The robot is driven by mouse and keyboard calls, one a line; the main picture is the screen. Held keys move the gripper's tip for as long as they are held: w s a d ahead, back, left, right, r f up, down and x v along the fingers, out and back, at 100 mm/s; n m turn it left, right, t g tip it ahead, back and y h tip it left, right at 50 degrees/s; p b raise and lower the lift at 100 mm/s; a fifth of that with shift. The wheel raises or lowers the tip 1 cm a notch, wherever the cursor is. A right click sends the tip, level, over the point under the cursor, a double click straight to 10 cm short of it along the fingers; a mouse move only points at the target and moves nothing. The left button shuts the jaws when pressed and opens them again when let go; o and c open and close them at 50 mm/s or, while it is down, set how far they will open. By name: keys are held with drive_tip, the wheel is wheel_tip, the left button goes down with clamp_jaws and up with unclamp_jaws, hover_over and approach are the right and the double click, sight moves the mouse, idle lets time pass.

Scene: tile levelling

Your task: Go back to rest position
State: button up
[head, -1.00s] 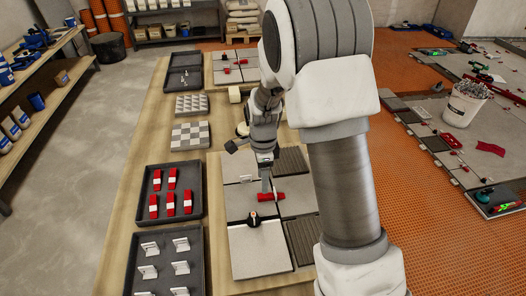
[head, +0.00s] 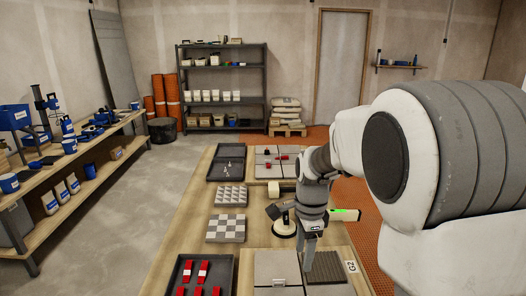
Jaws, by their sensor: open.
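My gripper (head: 309,249) points down over the near tile panel, close to the ribbed dark tile (head: 326,268). Its jaws look small and hold nothing that I can see. The near panel's grey tiles (head: 270,266) show at the bottom edge, with a white clip (head: 279,282) between them. My arm covers the right part of the view.
A dark tray of red wedges (head: 177,284) lies left of the panel. Patterned tile samples (head: 226,228), a small tray (head: 226,163) and a far panel with red pieces (head: 278,167) lie beyond. A suction cup tool (head: 284,228) stands beside my wrist. Shelves (head: 225,92) line the back wall.

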drive_tip(key=s+d+r+n+t, duration=0.1)
drive_tip(key=s+r+n, duration=0.2)
drive_tip(key=s+n, duration=0.2)
drive_tip(key=s+d+r+n+t, duration=0.1)
drive_tip(key=s+r+n, duration=0.3)
drive_tip(key=s, duration=0.5)
drive_tip(key=s+d+r+n+t, duration=0.1)
drive_tip(key=s+r+n+t, duration=0.2)
drive_tip(key=s+n, duration=0.4)
drive_tip(key=shift+v, duration=0.85)
drive_tip(key=shift+d, duration=0.1)
